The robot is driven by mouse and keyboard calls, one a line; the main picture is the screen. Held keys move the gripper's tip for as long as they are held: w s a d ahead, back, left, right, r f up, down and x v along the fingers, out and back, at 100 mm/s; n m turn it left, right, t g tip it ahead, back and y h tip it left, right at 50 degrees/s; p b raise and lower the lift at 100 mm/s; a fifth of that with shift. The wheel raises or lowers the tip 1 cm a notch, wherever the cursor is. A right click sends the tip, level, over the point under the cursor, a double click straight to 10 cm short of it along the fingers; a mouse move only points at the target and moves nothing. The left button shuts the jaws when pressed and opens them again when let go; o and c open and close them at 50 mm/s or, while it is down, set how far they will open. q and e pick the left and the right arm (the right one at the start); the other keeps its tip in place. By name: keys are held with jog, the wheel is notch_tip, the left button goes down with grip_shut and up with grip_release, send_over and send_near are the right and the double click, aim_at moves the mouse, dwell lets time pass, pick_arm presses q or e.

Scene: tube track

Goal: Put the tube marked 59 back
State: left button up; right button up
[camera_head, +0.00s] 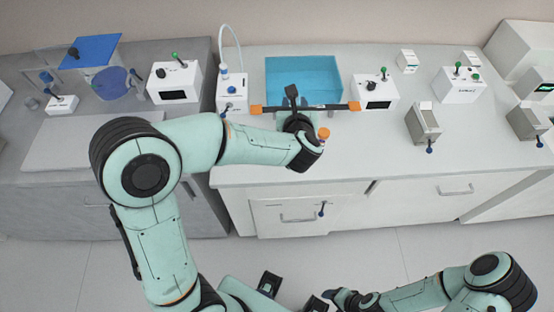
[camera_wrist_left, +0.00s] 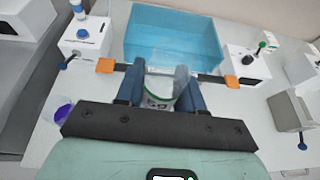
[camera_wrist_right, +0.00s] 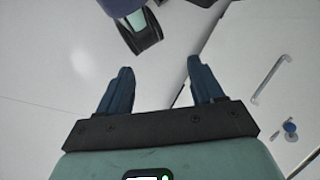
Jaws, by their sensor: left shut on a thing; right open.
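A clear tube with a white label and a green band (camera_wrist_left: 158,97) stands between the fingers of my left gripper (camera_wrist_left: 160,90) in the left wrist view. Its dark mark looks like 59, though it is small and blurred. The gripper is shut on it. In the head view my left gripper (camera_head: 292,115) is over the counter in front of the blue bin, and my wrist hides the tube. A dark bar with orange ends (camera_head: 336,107) runs just beyond the gripper. My right gripper (camera_wrist_right: 157,85) is open and empty, low in front of the counter, above the floor.
The blue bin (camera_head: 303,72) stands behind the bar. White boxes with knobs stand left (camera_head: 232,97) and right (camera_head: 374,92) of it. A grey block (camera_head: 424,124) is farther right. A purple round thing (camera_wrist_left: 62,112) lies left of my left gripper.

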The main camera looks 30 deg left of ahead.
pick_arm(q)
jog(key=a+r+n+g+y+b, duration=0.1)
jog(key=a+n+g+y+b, duration=0.15)
jog(key=a+b, duration=0.45)
jog(key=shift+t, duration=0.35)
jog(key=f+b, duration=0.2)
jog(key=f, duration=0.4)
jog(key=d+f+b, duration=0.1)
jog(key=f+b, duration=0.1)
jog(key=f, duration=0.4)
jog(key=s+d+f+b, duration=0.1)
jog(key=f+b, duration=0.1)
jog(key=f, duration=0.5)
pick_arm(e)
notch_tip(320, 180, down, 15)
jog(key=w+d+t, duration=0.1)
jog(key=w, duration=0.1)
jog(key=shift+w+h, duration=0.3)
jog(key=shift+w, duration=0.1)
jog(key=shift+d, duration=0.1)
pick_arm(q)
jog(key=shift+f+b, duration=0.2)
jog(key=shift+b, duration=0.2)
jog(key=o, duration=1)
pick_arm(e)
jog(key=shift+w+d+f, duration=0.15)
jog(key=shift+w+f, duration=0.05)
jog(key=shift+w, duration=0.1)
